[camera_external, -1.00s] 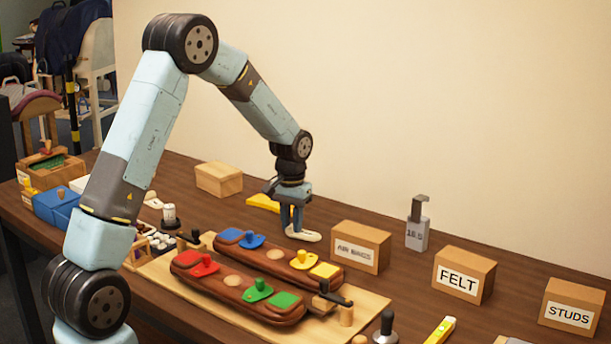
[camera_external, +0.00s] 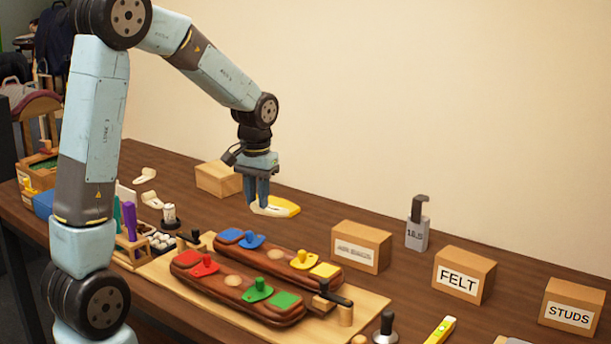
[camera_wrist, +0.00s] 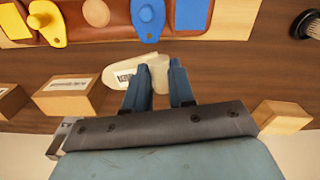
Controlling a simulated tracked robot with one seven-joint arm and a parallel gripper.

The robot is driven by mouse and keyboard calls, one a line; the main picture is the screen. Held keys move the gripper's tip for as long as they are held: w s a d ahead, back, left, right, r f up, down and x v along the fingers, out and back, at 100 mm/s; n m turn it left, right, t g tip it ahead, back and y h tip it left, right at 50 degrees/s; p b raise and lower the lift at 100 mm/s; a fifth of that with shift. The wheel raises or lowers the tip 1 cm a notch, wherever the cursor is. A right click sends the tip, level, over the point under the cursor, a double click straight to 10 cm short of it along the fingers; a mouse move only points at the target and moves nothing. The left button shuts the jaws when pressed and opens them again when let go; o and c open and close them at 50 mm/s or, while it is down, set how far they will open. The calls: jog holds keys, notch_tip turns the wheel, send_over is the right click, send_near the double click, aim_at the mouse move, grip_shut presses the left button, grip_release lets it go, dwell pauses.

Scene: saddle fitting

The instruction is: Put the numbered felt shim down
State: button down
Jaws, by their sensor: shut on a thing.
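The felt shim (camera_external: 268,211) is a flat cream piece, rounded at one end. In the wrist view it (camera_wrist: 119,74) carries a small printed label, partly hidden by a finger. My gripper (camera_external: 257,207) points down with its fingers closed on the shim; the wrist view shows the fingertips (camera_wrist: 158,72) on either side of its thicker end. I cannot tell whether the shim touches the table.
Two brown saddle panels (camera_external: 238,286) with coloured pieces lie on a pale board in front. A plain wooden block (camera_external: 217,179) stands just left of my gripper, and the air-bags box (camera_external: 361,247) stands to the right. The dark table between them is mostly clear.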

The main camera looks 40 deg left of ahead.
jog(key=shift+s+r, duration=0.3)
jog(key=shift+s, duration=0.3)
jog(key=w+a+r+n, duration=0.25)
jog(key=a+n, duration=0.25)
jog(key=a, duration=0.5)
jog(key=w+a+r+n, duration=0.2)
jog(key=w+a+n, duration=0.3)
jog(key=a, duration=0.6)
jog(key=w+a+r+n, duration=0.2)
jog(key=a+n, duration=0.4)
jog(key=a, duration=0.4)
send_over(212, 172)
jog(key=f, duration=0.8)
jog(key=shift+s+d+f, duration=0.2)
jog(key=shift+s, duration=0.2)
jog(key=shift+w+a+f, duration=0.15)
jog(key=shift+w+f, duration=0.25)
jog(key=shift+f, duration=0.15)
jog(key=shift+w+f, duration=0.1)
jog(key=shift+f, duration=1.45)
